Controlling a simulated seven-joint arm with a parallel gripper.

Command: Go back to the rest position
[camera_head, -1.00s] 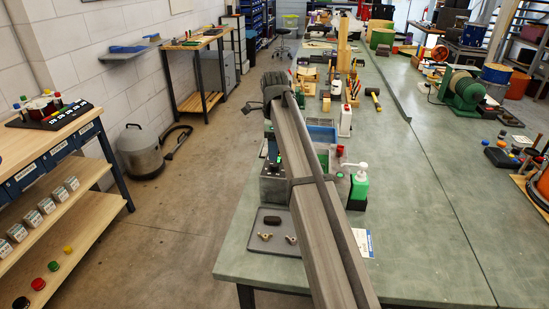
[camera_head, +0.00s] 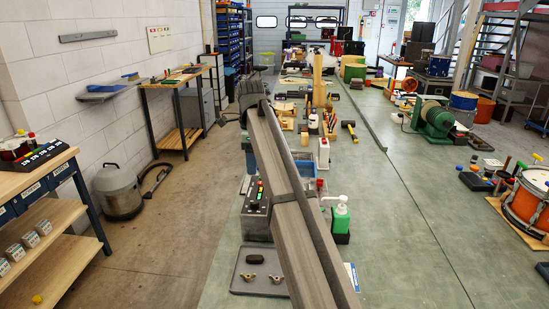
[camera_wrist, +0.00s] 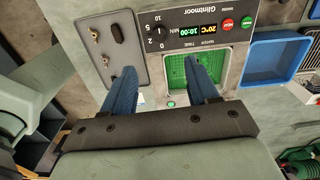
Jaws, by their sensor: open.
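My gripper (camera_wrist: 161,68) shows in the wrist view, with two blue fingers apart and nothing between them. It points down over the bench, between a grey tray (camera_wrist: 122,68) and a green mesh basket (camera_wrist: 176,102) in a grey machine with a control panel (camera_wrist: 205,32). The panel display is lit. In the head view my arm runs up the middle of the picture over the bench, and my fingers cannot be made out there. The machine (camera_head: 256,222) stands left of the arm.
The tray (camera_head: 240,283) holds a dark block (camera_head: 255,259) and two brass wing pieces. A green pump bottle (camera_head: 341,216) stands right of my arm. A blue bin (camera_wrist: 272,62) lies beside the machine. A drum (camera_head: 527,205) sits at right. The bench's middle right is largely clear.

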